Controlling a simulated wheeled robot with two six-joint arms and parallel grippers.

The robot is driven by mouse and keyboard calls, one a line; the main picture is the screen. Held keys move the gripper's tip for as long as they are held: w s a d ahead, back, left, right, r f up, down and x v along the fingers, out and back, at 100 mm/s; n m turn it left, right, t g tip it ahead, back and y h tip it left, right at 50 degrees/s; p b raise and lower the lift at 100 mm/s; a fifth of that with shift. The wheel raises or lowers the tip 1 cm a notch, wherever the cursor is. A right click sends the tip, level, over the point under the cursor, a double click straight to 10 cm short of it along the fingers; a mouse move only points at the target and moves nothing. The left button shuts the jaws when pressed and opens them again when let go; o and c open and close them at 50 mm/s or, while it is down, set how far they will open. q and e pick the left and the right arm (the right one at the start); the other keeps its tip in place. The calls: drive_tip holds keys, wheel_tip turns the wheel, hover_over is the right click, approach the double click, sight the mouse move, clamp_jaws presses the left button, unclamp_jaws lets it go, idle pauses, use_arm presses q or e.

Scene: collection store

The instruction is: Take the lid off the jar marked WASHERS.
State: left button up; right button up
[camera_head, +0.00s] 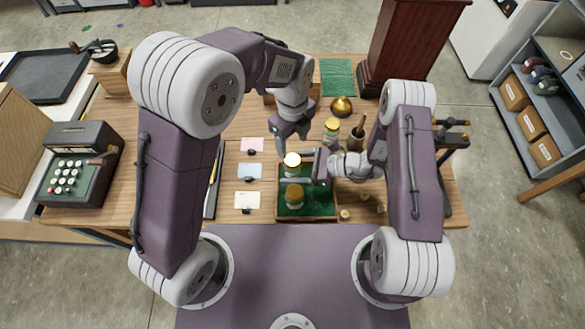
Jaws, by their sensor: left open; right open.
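A jar with a pale round top (292,159) stands at the back of a green-lined tray (307,218). A second jar with a gold-coloured lid (294,189) stands in front of it in the tray. A third jar with a yellow lid (332,124) stands behind on the table. The markings are too small to read, so I cannot tell which is WASHERS. My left gripper (290,144) is open, pointing down just behind and above the pale-topped jar. My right gripper (300,168) is open, reaching in from the right, its fingers beside the pale-topped jar; contact is unclear.
Three cards with black clips (250,171) lie left of the tray. A brass bell-like object (341,106), a dark pestle-like piece (357,135) and a green mat (337,77) are behind. A dark red cabinet (405,45) stands at the back. A cash register (78,165) sits at left.

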sight(293, 160)
use_arm(q)
drive_tip(key=shift+w, duration=0.15)
use_arm(e)
drive_tip(key=shift+w, duration=0.1)
drive_tip(key=shift+f, duration=0.1)
drive_tip(key=c, duration=0.5)
clamp_jaws()
use_arm(q)
drive_tip(key=m, duration=0.4)
drive_tip(key=shift+m, duration=0.4)
drive_tip(key=m, duration=0.4)
wheel_tip(293, 160, down, 8)
drive_tip(key=shift+f, duration=0.1)
